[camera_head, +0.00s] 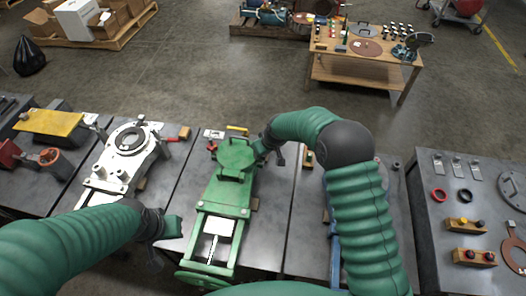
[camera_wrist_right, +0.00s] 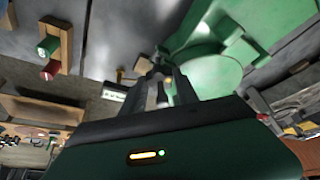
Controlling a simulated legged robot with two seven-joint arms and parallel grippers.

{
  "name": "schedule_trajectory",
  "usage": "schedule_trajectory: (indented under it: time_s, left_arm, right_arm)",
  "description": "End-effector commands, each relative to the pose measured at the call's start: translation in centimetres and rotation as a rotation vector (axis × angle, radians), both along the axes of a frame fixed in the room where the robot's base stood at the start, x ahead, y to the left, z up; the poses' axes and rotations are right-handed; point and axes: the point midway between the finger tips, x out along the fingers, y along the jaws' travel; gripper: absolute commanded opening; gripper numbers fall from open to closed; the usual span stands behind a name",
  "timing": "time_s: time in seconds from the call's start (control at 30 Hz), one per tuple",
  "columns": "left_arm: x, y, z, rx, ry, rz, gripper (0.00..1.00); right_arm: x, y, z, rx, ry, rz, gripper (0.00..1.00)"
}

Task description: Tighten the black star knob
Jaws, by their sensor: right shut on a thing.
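A green machine (camera_head: 227,190) with a round lidded top stands on the grey bench in the middle of the head view. My right gripper (camera_head: 279,156) is at the right side of its round top, shut on a small dark part that I take to be the black star knob. The right wrist view shows the gripper's fingertips (camera_wrist_right: 162,88) close together beside the green round body (camera_wrist_right: 210,70). The knob's shape is mostly hidden by the fingers. My left gripper (camera_head: 168,236) hangs left of the machine's front end, apart from it; its jaws are not clear.
A white machine (camera_head: 118,160) stands to the left. A yellow-topped block (camera_head: 50,122) is farther left. A grey bench (camera_head: 430,215) at right carries rings and wooden blocks with coloured knobs. A wooden table (camera_head: 350,72) stands behind, with open floor between.

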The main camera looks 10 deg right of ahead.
Motion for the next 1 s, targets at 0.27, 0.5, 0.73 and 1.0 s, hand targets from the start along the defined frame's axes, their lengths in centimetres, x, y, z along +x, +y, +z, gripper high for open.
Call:
schedule_trajectory:
  time_s: [0.27,0.5,0.73,1.0]
  left_arm:
    - [0.0,0.0,0.0,0.0,0.0,0.0,0.0]
    - [0.0,0.0,0.0,0.0,0.0,0.0,0.0]
    - [0.0,0.0,0.0,0.0,0.0,0.0,0.0]
    - [0.0,0.0,0.3,0.0,0.0,0.0,0.0]
  right_arm:
    - [0.3,0.0,0.2,0.0,-0.008,-0.006,0.0]
    - [0.2,0.0,0.2,0.0,-0.007,-0.004,0.53]
    - [0.1,0.0,0.1,0.0,-0.003,-0.004,0.58]
    - [-0.6,-0.3,2.1,0.0,-0.004,-0.004,0.58]
